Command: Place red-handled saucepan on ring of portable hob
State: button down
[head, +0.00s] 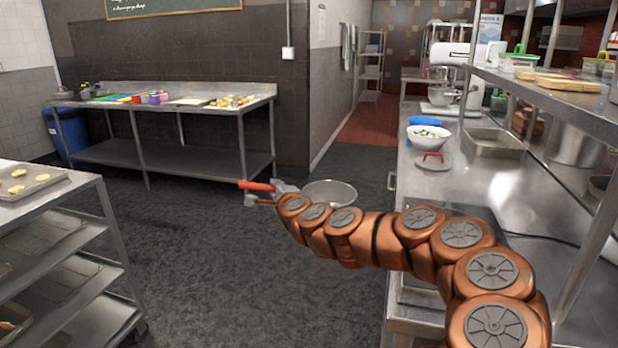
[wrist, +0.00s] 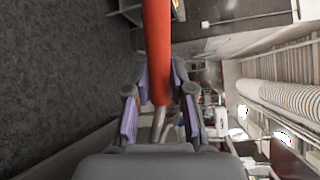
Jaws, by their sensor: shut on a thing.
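The red-handled saucepan (head: 330,190) is in the air above the floor, left of the steel counter, its open top facing up. Its red handle (head: 257,186) points left. My gripper (head: 282,188) is shut on the handle. In the wrist view, the red handle (wrist: 157,45) runs between the purple-padded fingers of my gripper (wrist: 160,105), with a metal stem beyond it; the pan's bowl is hidden there. A dark flat surface (head: 478,213) on the counter, partly behind my arm, may be the portable hob. Its ring cannot be made out.
The steel counter (head: 440,185) runs along the right, holding a white bowl (head: 429,140), a red-handled lid (head: 433,162), a steel tray (head: 495,143) and a pot (head: 575,148). A shelf (head: 545,90) overhangs its right side. A tray rack (head: 60,215) stands left; the floor between is clear.

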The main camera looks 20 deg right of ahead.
jog(key=a+f, duration=0.1)
jog(key=a, duration=0.6)
jog(key=shift+w+f+y, duration=0.2)
jog(key=shift+w+y, duration=0.1)
jog(key=shift+w, duration=0.15)
jog(key=shift+r, duration=0.1)
jog(key=shift+n, duration=0.3)
